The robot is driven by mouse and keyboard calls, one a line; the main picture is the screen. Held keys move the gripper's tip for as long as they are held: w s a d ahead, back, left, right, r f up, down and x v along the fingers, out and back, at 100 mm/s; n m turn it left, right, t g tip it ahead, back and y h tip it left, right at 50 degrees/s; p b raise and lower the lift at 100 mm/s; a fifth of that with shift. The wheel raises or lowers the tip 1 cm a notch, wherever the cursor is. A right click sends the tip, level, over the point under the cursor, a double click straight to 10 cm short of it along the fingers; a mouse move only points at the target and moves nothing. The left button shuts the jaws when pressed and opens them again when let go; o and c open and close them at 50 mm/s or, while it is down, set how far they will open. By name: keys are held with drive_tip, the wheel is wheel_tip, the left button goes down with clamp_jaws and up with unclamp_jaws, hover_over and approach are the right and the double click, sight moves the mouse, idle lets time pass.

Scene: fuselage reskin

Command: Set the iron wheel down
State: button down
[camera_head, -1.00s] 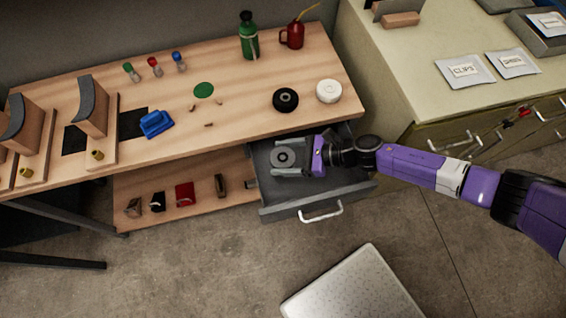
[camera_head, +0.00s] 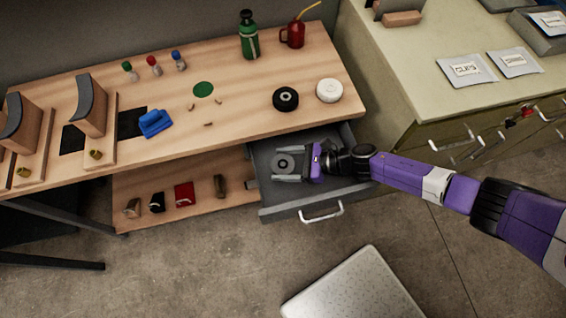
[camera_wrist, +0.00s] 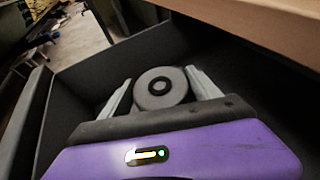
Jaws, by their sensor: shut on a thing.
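The iron wheel (camera_head: 283,163) is a grey disc with a dark centre hole, inside the open drawer (camera_head: 320,203) under the bench's right end. My gripper (camera_head: 287,163) is in the drawer, its two pale fingers shut on the wheel from either side. In the wrist view the wheel (camera_wrist: 160,88) sits between the fingertips (camera_wrist: 160,85), its flat face and hole turned to the camera. The drawer's dark walls surround it. I cannot tell whether the wheel touches the drawer floor.
The bench top (camera_head: 240,110) lies just above and behind the drawer, with a black wheel (camera_head: 285,99) and a white wheel (camera_head: 329,90) near its right end. The drawer's front handle (camera_head: 320,213) sticks out. A cream cabinet (camera_head: 440,100) stands right. A speckled panel (camera_head: 355,290) is in front.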

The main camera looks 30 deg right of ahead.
drive_tip(key=shift+f+b, duration=0.5)
drive_tip(key=shift+b, duration=0.2)
drive_tip(key=shift+c, duration=0.7)
unclamp_jaws()
drive_tip(key=shift+r+p, duration=0.85)
drive_tip(key=shift+p, duration=0.4)
drive_tip(key=b+v, duration=0.2)
drive_tip(key=v, duration=0.9)
drive_tip(key=shift+s+d, duration=0.3)
